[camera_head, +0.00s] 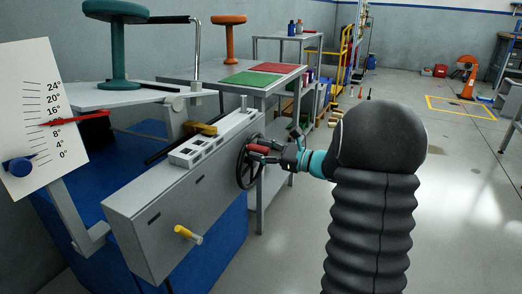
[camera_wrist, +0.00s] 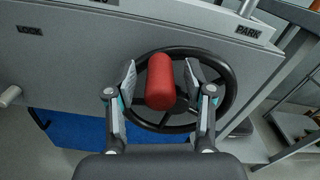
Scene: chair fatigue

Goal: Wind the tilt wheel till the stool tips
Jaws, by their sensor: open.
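The tilt wheel (camera_head: 243,170) is a black spoked wheel on the right end of a grey housing (camera_head: 150,215). Its red handle (camera_head: 258,149) sticks out from the wheel; in the wrist view the handle (camera_wrist: 160,82) lies between my open fingers, with a gap visible on both sides. My gripper (camera_head: 283,150) is at the handle in the head view, and its fingers (camera_wrist: 160,75) flank it in the wrist view. The teal stool (camera_head: 118,52) stands roughly upright on a pale platform (camera_head: 110,98). A gauge card (camera_head: 30,120) has a red pointer (camera_head: 62,121) around the 12° mark.
A yellow-tipped lever (camera_head: 186,233) sticks out of the housing front. LOCK (camera_wrist: 30,30) and PARK (camera_wrist: 248,31) labels show on the housing. A table (camera_head: 227,78) behind holds an orange stool (camera_head: 229,40) and red and green mats. Floor to the right is open.

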